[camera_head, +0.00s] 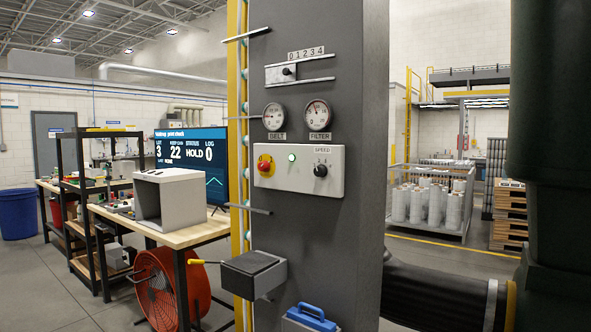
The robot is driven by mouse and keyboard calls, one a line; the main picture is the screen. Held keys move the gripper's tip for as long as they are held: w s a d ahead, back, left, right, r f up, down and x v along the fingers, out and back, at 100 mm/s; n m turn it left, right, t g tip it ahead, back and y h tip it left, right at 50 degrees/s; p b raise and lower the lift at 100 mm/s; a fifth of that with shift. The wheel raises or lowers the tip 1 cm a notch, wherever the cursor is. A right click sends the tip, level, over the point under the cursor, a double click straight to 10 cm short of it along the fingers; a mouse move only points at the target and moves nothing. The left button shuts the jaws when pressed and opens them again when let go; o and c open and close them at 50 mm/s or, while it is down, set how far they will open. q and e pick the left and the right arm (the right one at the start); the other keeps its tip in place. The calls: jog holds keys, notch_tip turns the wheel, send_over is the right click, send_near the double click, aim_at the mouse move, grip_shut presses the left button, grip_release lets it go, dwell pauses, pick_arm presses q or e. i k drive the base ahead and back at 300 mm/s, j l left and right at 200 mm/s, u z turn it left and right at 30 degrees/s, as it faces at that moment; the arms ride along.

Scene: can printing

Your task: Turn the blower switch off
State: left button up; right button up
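A pale control panel (330,157) is mounted on a grey column (354,60). At its left is a red knob on a yellow plate (265,164). A small green light (292,157) in the middle is lit. A black knob (320,170) under the word SPEED is at the right. I see no label that reads blower, so I cannot tell for sure which control is the blower switch. Neither of my grippers is in view.
Above the panel are two dials, BELT (275,116) and FILTER (318,113), and a slider with numbers (288,72). A grey box with a yellow lever (253,272) and a blue-handled case (309,318) are below. A red drum fan (160,290) stands at left.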

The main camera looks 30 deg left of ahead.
aim_at(265, 166)
jog(key=u, duration=1.3)
jog(key=i+j+u, duration=0.1)
jog(key=i+j, duration=0.35)
jog(key=i, duration=0.1)
